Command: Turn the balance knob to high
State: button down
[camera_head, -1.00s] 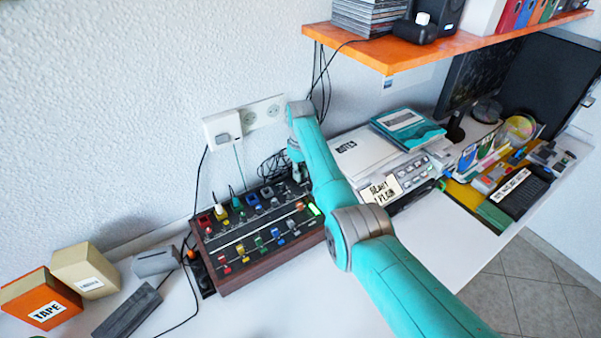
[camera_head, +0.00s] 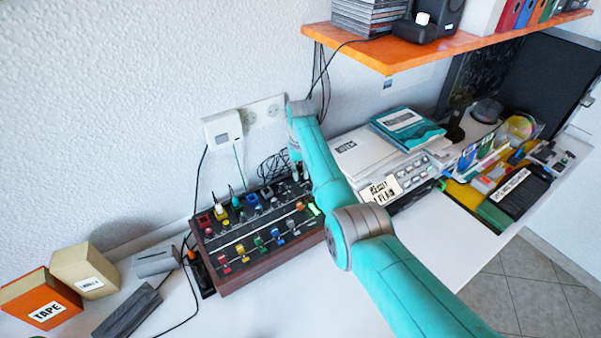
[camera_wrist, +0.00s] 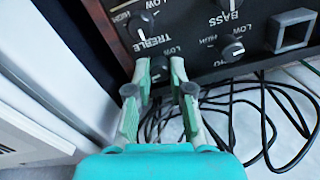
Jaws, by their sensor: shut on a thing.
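The control panel (camera_head: 262,240) is a dark box with wooden sides, coloured switches and knobs, standing against the wall. In the wrist view its dark face (camera_wrist: 190,35) shows a treble knob (camera_wrist: 143,22), a bass knob (camera_wrist: 230,3) and another knob (camera_wrist: 232,48). My gripper (camera_wrist: 160,72) is shut on a dark knob (camera_wrist: 158,68) at the panel's edge, below the treble knob in that view. I take it for the balance knob; its name is hidden by the fingers, and its pointer cannot be read. In the head view my arm hides most of the gripper.
Loose black cables (camera_wrist: 250,100) lie beside the panel's edge, close to my fingers. A wall socket (camera_head: 262,112) is above the panel. An orange shelf (camera_head: 450,48) overhangs at upper right. A tape box (camera_head: 40,300) stands at left. The table front is mostly clear.

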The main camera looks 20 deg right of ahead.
jog(key=shift+m, duration=0.3)
jog(key=c, duration=1)
grip_release()
jog(key=shift+c, duration=0.2)
